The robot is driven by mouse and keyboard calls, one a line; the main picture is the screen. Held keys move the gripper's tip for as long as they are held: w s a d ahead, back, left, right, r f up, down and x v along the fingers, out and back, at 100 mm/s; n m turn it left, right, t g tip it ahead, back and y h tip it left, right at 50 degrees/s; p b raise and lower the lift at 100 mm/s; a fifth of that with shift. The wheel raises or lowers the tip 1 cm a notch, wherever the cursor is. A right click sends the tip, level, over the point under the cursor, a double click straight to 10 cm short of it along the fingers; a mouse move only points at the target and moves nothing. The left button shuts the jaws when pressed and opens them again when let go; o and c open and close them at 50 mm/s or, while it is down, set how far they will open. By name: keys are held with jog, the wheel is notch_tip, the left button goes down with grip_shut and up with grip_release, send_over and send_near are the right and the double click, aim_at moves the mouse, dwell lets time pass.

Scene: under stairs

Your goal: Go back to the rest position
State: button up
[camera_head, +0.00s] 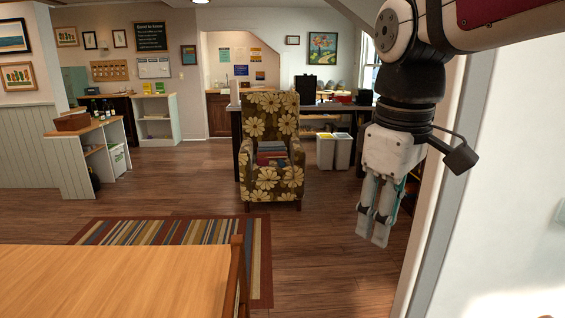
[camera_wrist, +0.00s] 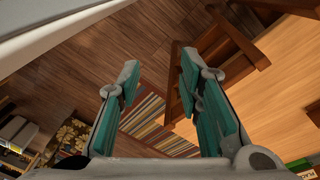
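My gripper (camera_head: 373,232) hangs from my arm at the right of the head view, pointing down in the air beside the white wall edge. In the wrist view its two teal-lined fingers (camera_wrist: 158,72) stand apart with nothing between them. It is open and empty. The wooden floor and part of the striped rug lie beyond the fingers.
A wooden table (camera_head: 110,282) fills the lower left, with a chair back (camera_head: 236,275) at its right edge. A striped rug (camera_head: 165,232) lies behind it. A flowered armchair (camera_head: 270,120) stands mid-room. A white wall (camera_head: 510,180) is close on the right. Floor between is clear.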

jog(key=s+d+m+t+p, duration=0.1)
jog(key=s+m+p, duration=0.3)
jog(key=s, duration=0.5)
jog(key=s+d+r+m+t+p, duration=0.1)
jog(key=s+d+m+p, duration=0.3)
jog(key=s, duration=0.5)
jog(key=shift+r+m+t+p, duration=0.3)
jog(key=shift+t+p, duration=0.1)
jog(key=shift+p, duration=0.55)
jog(key=shift+s+d, duration=0.1)
jog(key=shift+s, duration=0.05)
